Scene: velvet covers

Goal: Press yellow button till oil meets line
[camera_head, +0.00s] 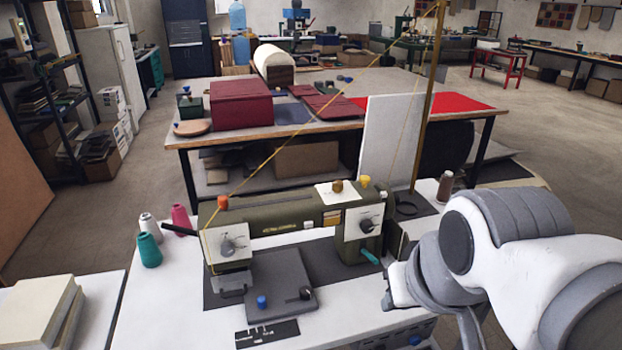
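An olive-green sewing machine (290,215) stands on the white table. A small yellow button (364,181) sticks up from the top of its right end, above a white panel with a dark dial (366,225). A brownish-gold knob (337,186) sits just left of it, on a white plate. A small pale window-like part (332,218) is on the machine's front; I cannot make out oil or a line. My gripper (388,298) is low at the table's right side, below and apart from the yellow button. My arm mostly hides it, and its fingers cannot be read.
An orange knob (222,202) is on the machine's left end. A blue knob (261,302) is on the grey plate in front, and a teal lever (370,257) juts out at lower right. Thread cones (149,250) stand left. A tall post (428,100) carries yellow thread behind.

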